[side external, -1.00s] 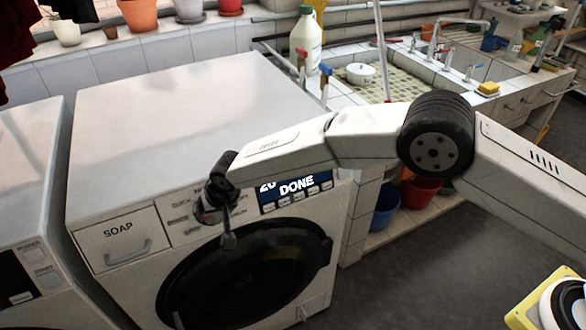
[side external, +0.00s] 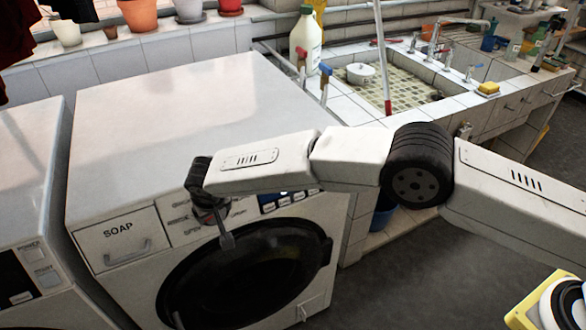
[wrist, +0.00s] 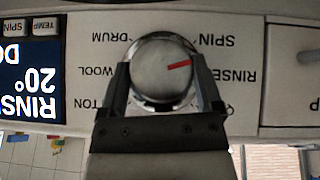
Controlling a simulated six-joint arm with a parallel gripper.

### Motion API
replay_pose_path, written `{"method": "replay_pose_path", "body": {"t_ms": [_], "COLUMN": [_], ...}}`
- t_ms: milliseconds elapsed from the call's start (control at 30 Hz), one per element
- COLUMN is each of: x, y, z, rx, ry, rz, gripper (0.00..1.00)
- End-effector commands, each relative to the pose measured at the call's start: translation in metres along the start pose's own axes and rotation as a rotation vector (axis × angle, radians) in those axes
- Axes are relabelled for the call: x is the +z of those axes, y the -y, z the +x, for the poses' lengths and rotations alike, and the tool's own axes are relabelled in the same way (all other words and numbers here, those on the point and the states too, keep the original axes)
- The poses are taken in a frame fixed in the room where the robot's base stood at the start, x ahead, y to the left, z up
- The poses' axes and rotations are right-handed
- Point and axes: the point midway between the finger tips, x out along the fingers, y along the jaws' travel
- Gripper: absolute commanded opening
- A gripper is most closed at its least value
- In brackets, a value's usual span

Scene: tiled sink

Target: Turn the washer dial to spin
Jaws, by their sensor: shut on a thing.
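The round silver washer dial (wrist: 160,62) sits between the two fingers of my gripper (wrist: 164,80) in the wrist view, which shows the panel upside down. The fingers are shut on the dial's left and right sides. Its red mark points right and slightly up, between the SPIN label (wrist: 191,40) and the RINSE label (wrist: 237,76). DRUM, WOOL and a partly hidden label ending in TON lie left of the dial. In the side view my gripper (side external: 213,212) is at the washer's front panel (side external: 172,212), and the dial is mostly hidden behind it.
The washer's display (wrist: 27,85) reads RINSE and 20°, with a further cut-off line; my arm mostly covers it in the side view. The soap drawer (side external: 122,242) is left of the dial and the round black door (side external: 245,270) below. A tiled sink (side external: 400,92) stands behind my arm.

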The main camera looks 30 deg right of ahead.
Motion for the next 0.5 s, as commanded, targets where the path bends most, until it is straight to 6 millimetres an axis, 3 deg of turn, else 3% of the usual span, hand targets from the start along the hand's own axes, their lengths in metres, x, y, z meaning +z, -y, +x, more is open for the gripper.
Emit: {"method": "replay_pose_path", "body": {"t_ms": [500], "x": [-0.0003], "y": [0.0026], "z": [-0.0005], "rx": [0.147], "ry": [0.012], "rz": [-0.131], "gripper": [0.24]}}
